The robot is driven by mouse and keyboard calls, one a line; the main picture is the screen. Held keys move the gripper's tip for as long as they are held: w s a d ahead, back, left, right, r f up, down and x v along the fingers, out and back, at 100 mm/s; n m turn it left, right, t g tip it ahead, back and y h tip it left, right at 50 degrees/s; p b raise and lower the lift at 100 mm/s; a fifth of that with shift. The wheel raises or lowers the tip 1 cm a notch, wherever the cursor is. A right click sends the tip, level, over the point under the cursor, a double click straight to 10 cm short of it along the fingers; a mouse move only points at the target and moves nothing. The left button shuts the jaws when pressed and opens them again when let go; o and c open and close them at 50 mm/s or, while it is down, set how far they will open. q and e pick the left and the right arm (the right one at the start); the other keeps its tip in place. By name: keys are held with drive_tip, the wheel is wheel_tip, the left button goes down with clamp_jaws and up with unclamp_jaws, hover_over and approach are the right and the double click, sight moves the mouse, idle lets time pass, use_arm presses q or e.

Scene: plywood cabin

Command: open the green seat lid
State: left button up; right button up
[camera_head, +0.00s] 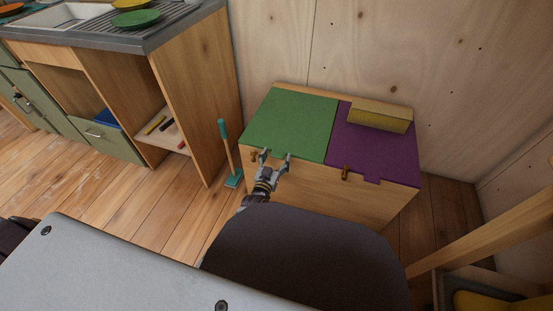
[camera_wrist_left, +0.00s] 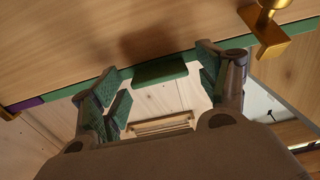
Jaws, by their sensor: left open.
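The green seat lid (camera_head: 290,122) lies flat and closed on the left half of a wooden bench box (camera_head: 325,190). My left gripper (camera_head: 275,156) is at the lid's front edge, with its fingers spread. In the left wrist view, a small green tab (camera_wrist_left: 160,70) on the lid's edge shows between the open fingertips (camera_wrist_left: 158,78). I cannot tell whether the fingers touch it. A brass latch (camera_wrist_left: 265,28) is beside the fingers; in the head view it shows just left of the gripper. My right gripper is not in view.
A purple lid (camera_head: 365,150) with a yellow block (camera_head: 380,117) on it covers the bench's right half. A second brass latch (camera_head: 346,173) is on its front. A teal-handled brush (camera_head: 228,150) stands left of the bench, near the kitchen cabinet (camera_head: 195,95). Walls close off the back and right.

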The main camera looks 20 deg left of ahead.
use_arm(q)
drive_tip(key=shift+w, duration=0.2)
drive_tip(key=c, duration=1.5)
